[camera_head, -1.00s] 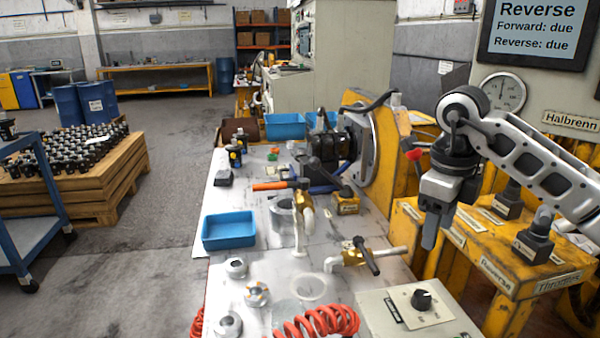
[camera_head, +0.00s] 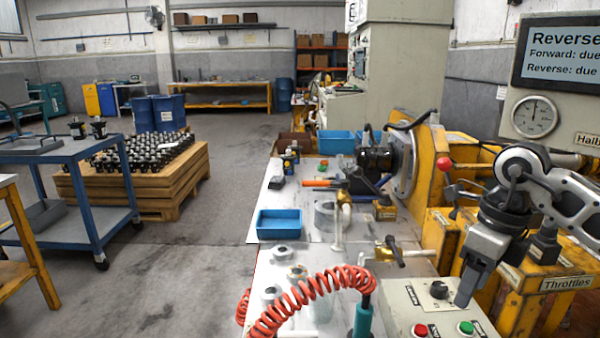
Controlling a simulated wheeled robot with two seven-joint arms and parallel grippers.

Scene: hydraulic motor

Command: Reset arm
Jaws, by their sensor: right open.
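My right arm comes in from the right edge, and its gripper (camera_head: 467,298) points down at the lower right. It appears in front of the yellow lever stand, with its tip overlapping the grey control box (camera_head: 415,300) in the picture. The jaws are open and seem empty, though they show nearly edge-on. I cannot tell the height of the tip above the box. My left gripper is not in view. The display (camera_head: 570,55) reads "Reverse", "Forward: due" and "Reverse: due".
The yellow lever stand (camera_head: 510,310) is close beside my right arm. The workbench (camera_head: 262,215) carries a blue tray (camera_head: 279,224), the hydraulic motor (camera_head: 376,158), valves and a red coiled hose (camera_head: 310,290). A blue cart (camera_head: 90,190) stands left. The floor between is free.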

